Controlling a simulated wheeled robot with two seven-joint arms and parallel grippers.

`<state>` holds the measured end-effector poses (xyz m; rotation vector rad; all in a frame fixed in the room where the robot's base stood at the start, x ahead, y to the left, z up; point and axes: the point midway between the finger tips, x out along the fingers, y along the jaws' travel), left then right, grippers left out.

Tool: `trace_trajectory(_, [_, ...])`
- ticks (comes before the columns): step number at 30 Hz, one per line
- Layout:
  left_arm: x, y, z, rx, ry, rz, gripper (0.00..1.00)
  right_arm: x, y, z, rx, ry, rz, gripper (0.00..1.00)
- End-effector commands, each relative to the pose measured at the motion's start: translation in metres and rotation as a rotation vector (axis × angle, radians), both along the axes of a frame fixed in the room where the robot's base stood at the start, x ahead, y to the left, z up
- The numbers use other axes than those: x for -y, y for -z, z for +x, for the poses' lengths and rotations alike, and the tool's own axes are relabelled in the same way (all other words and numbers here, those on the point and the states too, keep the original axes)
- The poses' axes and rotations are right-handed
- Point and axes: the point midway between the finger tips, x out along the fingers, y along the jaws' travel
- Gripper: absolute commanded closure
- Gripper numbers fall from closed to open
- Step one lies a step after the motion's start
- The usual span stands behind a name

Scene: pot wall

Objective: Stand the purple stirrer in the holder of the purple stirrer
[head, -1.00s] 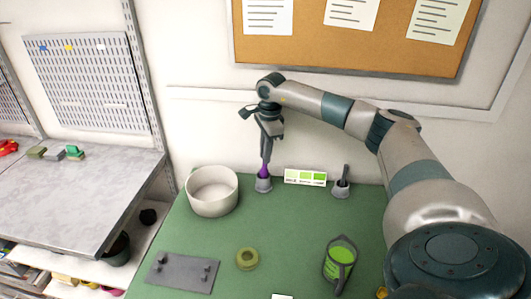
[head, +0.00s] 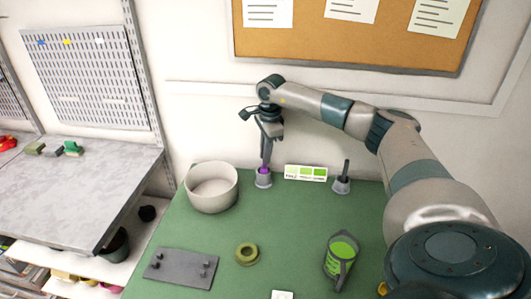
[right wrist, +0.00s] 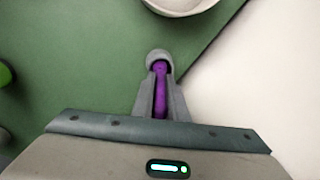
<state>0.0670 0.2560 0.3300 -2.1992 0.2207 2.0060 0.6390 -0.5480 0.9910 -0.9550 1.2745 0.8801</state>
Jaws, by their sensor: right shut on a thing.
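The purple stirrer (right wrist: 160,92) is between the fingers of my right gripper (head: 265,160), which is shut on it. In the head view the stirrer points down, and only a small purple part (head: 263,170) shows below the fingers. A grey holder (head: 263,181) stands right under it on the green table. The stirrer's lower end is at the holder's mouth, seemingly inside it; how deep cannot be told. In the right wrist view the grey holder (right wrist: 158,56) shows at the stirrer's far end. My left gripper is not in view.
A white pot (head: 211,190) stands left of the holder. A second grey holder with a dark stirrer (head: 342,178) is to the right, past a green-patched card (head: 306,173).

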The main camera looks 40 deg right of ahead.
Motion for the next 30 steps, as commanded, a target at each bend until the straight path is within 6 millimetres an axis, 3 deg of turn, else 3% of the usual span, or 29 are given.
trace_trajectory(9, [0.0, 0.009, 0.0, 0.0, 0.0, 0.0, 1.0, 0.0, 0.013, 0.0, 0.0, 0.0, 0.0, 1.0])
trace_trajectory(20, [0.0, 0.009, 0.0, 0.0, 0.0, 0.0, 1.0, 0.0, 0.014, 0.0, 0.0, 0.0, 0.0, 1.0])
trace_trajectory(21, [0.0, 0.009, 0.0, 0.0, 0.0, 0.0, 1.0, 0.0, 0.014, 0.0, 0.0, 0.0, 0.0, 0.78])
trace_trajectory(23, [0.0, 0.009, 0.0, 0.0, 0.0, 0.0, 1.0, 0.0, 0.014, 0.0, 0.0, 0.0, 0.0, 0.65])
trace_trajectory(30, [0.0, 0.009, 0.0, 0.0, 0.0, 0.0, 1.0, 0.0, 0.014, 0.0, 0.0, 0.0, 0.0, 0.65])
